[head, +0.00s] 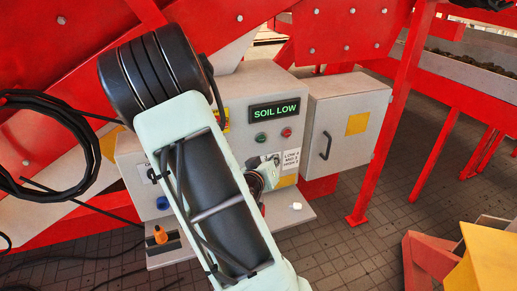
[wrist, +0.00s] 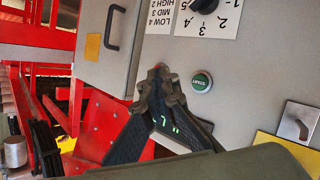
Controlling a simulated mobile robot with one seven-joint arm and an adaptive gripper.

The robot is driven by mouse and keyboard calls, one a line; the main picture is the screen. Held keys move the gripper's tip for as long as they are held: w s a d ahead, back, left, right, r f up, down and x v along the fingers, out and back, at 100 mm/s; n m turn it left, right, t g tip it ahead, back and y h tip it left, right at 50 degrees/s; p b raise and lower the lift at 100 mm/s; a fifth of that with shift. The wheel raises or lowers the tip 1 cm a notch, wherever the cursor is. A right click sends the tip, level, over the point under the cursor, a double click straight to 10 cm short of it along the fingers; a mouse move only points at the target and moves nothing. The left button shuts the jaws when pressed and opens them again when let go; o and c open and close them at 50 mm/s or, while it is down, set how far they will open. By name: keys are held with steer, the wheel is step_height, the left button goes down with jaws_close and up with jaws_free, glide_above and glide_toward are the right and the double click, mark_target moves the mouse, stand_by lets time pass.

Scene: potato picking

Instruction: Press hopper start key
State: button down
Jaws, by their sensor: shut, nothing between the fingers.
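The green START button (wrist: 201,82) sits on the grey control panel (wrist: 245,60) in the wrist view, clear of the fingers. My gripper (wrist: 160,76) is shut and empty, its tips to the left of that button. A bit of red shows at the tips; the red button is mostly hidden behind them. I cannot tell whether the tips touch the panel. In the head view the green button (head: 261,138) and red button (head: 286,132) sit below the SOIL LOW display (head: 274,110). My forearm hides most of the gripper there.
A black knob (wrist: 204,4) with a numbered scale is at the top of the wrist view. A metal plate (wrist: 297,121) is at right. A grey cabinet (head: 345,120) with a handle stands right of the panel. A ledge with an orange item (head: 160,236) lies below.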

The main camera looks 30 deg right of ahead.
mark_target(262, 139)
steer(key=shift+s+f, duration=0.1)
steer(key=shift+s, duration=0.2)
steer(key=shift+w+d, duration=0.1)
steer(key=shift+w+d+p, duration=0.15)
steer(key=shift+w+d, duration=0.2)
steer(key=shift+w, duration=1.05)
steer(key=shift+w+d+p, duration=0.1)
steer(key=shift+w+d, duration=0.2)
steer(key=shift+w, duration=1.1)
steer(key=shift+w+d+p, duration=0.15)
steer(key=shift+w+d, duration=0.2)
steer(key=shift+w, duration=1.05)
steer(key=shift+w, duration=0.1)
steer(key=shift+w+d, duration=0.1)
steer(key=shift+w, duration=0.2)
steer(key=shift+w+d, duration=0.1)
steer(key=shift+w, duration=0.3)
steer(key=shift+s+a, duration=0.2)
steer(key=shift+s, duration=0.6)
